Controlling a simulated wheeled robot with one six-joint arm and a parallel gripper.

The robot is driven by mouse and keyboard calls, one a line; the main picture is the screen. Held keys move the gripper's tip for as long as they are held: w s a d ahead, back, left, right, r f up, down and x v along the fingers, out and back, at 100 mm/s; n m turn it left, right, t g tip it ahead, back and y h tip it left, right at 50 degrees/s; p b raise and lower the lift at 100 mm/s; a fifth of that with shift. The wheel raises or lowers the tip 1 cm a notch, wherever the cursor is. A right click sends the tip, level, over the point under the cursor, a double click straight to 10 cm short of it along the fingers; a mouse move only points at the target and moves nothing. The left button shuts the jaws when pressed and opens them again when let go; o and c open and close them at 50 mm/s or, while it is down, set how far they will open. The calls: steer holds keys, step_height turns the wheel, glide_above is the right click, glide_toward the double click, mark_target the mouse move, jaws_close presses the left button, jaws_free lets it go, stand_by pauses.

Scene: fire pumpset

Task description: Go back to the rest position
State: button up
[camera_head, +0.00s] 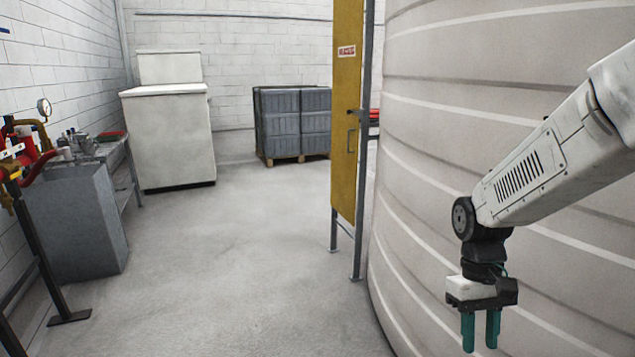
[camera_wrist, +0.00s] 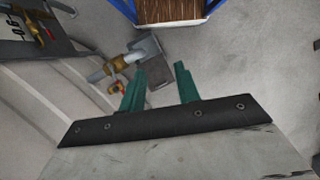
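My gripper (camera_head: 481,343) hangs at the right of the head view, fingers pointing down, in front of the large ribbed tank (camera_head: 440,150). Its two green fingers are apart with nothing between them. In the wrist view my gripper (camera_wrist: 159,72) also shows open and empty. Beyond the fingers there, a grey pipe with a brass valve (camera_wrist: 125,62) and a small red part lies lower down, apart from them.
A yellow cabinet door (camera_head: 347,110) stands left of the tank. Pump piping with a gauge (camera_head: 44,107) is at the far left, near a grey block (camera_head: 75,220). A white cabinet (camera_head: 170,135) and grey crates (camera_head: 292,122) stand behind. The middle floor is clear.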

steer(key=s+a+r+m+t, duration=0.1)
steer(key=s+r+t, duration=0.4)
steer(key=s+r, duration=0.8)
steer(key=shift+s+a+m+t, duration=0.3)
steer(key=shift+s+a, duration=0.15)
steer(key=shift+s, duration=0.75)
stand_by(0.6)
